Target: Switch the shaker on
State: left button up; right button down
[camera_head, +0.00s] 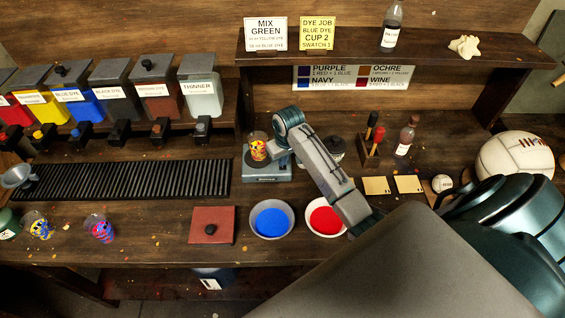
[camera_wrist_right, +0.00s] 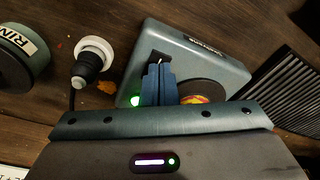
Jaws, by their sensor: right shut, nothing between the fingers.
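The shaker (camera_head: 268,172) is a grey-blue box on the bench with a patterned red and yellow cup (camera_head: 257,146) on its top. In the right wrist view the shaker (camera_wrist_right: 205,66) has a black switch recess (camera_wrist_right: 159,56) and a green light (camera_wrist_right: 135,100) that glows. My right gripper (camera_head: 276,154) is over the shaker, beside the cup. Its shut fingers (camera_wrist_right: 158,70) are empty, with the tips at the switch. Whether they touch it I cannot tell, and they partly hide it. The cup's round platform (camera_wrist_right: 201,92) is partly hidden by my gripper. My left gripper is not in view.
Blue (camera_head: 272,220) and red (camera_head: 326,217) dye bowls stand in front of the shaker. A black slatted rack (camera_head: 130,180) lies to its left. A white-capped plug (camera_wrist_right: 92,58) and a round dark container (camera_wrist_right: 20,60) are near the shaker. Dye bins line the back left.

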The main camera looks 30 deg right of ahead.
jog(key=shift+r+p, duration=0.35)
jog(key=shift+r, duration=2.8)
